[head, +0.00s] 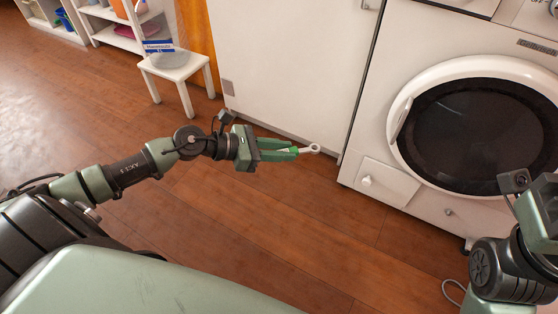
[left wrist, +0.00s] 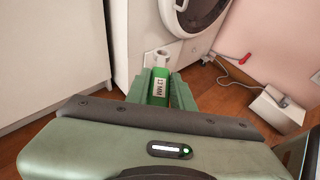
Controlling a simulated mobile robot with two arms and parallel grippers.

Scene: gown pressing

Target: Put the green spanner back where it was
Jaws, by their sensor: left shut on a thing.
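The green spanner (head: 312,148) is in my left gripper (head: 295,151), in the middle of the head view. Its pale ring end sticks out beyond the fingertips, pointing right. In the left wrist view the spanner (left wrist: 160,88) lies between the two green fingers, with a white size label on its green handle and the ring end at the far tip. My left gripper is shut on it and holds it in front of the white cabinet. Part of my right gripper's body (head: 545,205) shows at the right edge of the head view; its fingers are cut off.
A white cabinet (head: 285,60) and a white washing machine (head: 410,120) with a round dark door stand ahead. A small white stool (head: 176,68) with a blue-and-white item is at upper left, near white shelves (head: 120,38). The wooden floor (head: 280,230) below is clear.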

